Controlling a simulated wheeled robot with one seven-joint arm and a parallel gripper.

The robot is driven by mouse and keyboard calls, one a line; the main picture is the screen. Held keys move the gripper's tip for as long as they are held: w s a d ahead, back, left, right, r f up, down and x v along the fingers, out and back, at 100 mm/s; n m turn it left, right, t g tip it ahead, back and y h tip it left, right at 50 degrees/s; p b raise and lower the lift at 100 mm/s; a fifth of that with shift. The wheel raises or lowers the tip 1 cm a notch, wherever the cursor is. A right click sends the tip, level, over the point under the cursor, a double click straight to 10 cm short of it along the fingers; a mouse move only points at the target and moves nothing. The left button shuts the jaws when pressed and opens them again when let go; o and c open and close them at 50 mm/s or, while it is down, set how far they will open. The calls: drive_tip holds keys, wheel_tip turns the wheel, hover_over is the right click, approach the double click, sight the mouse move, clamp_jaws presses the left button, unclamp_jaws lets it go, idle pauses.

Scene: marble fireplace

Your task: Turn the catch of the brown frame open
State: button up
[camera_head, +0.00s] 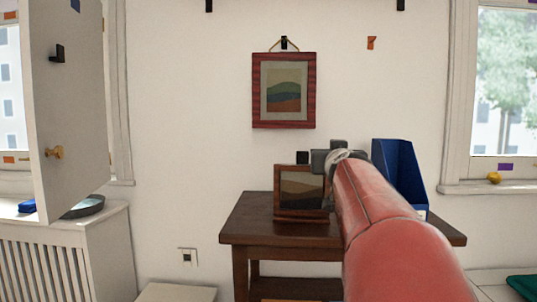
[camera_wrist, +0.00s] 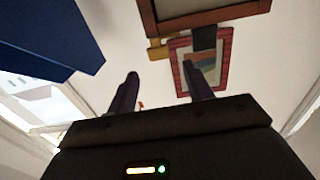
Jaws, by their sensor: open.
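The brown frame (camera_head: 300,216) stands on the dark wooden table, with a dark landscape picture in it. A black block (camera_head: 302,157) rises from its top edge. In the wrist view, which is turned upside down, the edge of the brown frame (camera_wrist: 215,17) carries this black block (camera_wrist: 203,38) and a small brass-coloured piece (camera_wrist: 160,50), which looks like the catch. My gripper (camera_head: 329,157) is at the frame's upper right corner and hides that piece in the head view. My gripper (camera_wrist: 160,70) is open and empty, its fingertips either side of the brass piece in the picture; contact cannot be told.
A blue file holder (camera_head: 397,170) stands close to the right of my gripper on the table (camera_head: 240,226). A red frame (camera_head: 284,90) hangs on the wall above. An open white shutter door (camera_head: 68,100) is at the left, a window (camera_head: 505,80) at the right.

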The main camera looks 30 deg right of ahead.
drive_tip(key=p+x, duration=0.1)
drive_tip(key=x, duration=0.5)
drive_tip(key=shift+w+d, duration=0.2)
drive_tip(key=shift+w, duration=0.1)
drive_tip(key=c, duration=1)
drive_tip(key=shift+f+b, duration=0.15)
drive_tip(key=shift+b, duration=0.2)
